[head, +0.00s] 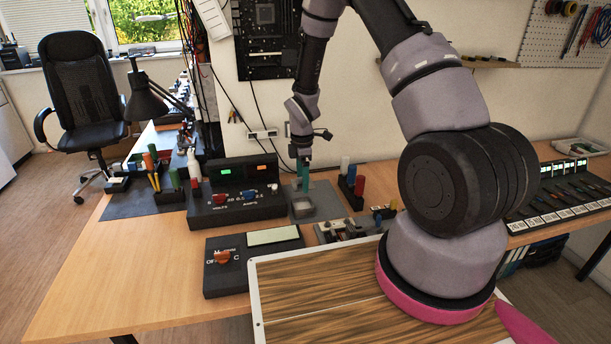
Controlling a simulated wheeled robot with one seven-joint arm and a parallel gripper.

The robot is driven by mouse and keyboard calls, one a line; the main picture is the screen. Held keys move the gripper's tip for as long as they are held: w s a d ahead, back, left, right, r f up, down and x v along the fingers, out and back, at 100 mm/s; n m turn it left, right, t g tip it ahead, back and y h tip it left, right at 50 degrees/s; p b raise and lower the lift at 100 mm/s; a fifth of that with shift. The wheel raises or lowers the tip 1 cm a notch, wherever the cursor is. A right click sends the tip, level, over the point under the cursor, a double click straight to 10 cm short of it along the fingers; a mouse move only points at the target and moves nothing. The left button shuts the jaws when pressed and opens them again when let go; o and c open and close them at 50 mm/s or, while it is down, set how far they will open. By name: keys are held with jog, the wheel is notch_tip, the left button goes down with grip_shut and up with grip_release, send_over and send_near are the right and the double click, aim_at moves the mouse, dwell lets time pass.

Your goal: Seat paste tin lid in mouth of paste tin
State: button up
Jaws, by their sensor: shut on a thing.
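My gripper (303,172) points down over the rear of the workbench, right of the power supply box. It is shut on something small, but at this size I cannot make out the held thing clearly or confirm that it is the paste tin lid. Narrow teal upright shapes show at and just below the fingertips; I cannot tell whether they are part of the gripper or stand behind it. A small pale grey open container (302,208) sits on a grey mat just below and in front of the gripper. It may be the paste tin. The gripper appears above and apart from it.
A black power supply (237,197) with knobs stands left of the gripper, and a meter box (252,258) in front. A rack of coloured pieces (351,184) is close on the right. The wooden bench (130,280) is clear at front left.

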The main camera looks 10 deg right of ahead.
jog(key=shift+f, duration=0.1)
jog(key=shift+f, duration=2.75)
jog(key=shift+f, duration=0.6)
jog(key=shift+r, duration=0.3)
jog(key=shift+f, duration=0.45)
dwell(1.6)
jog(key=shift+r, duration=0.15)
jog(key=shift+r, duration=0.3)
jog(key=shift+a+f, duration=0.1)
dwell(1.6)
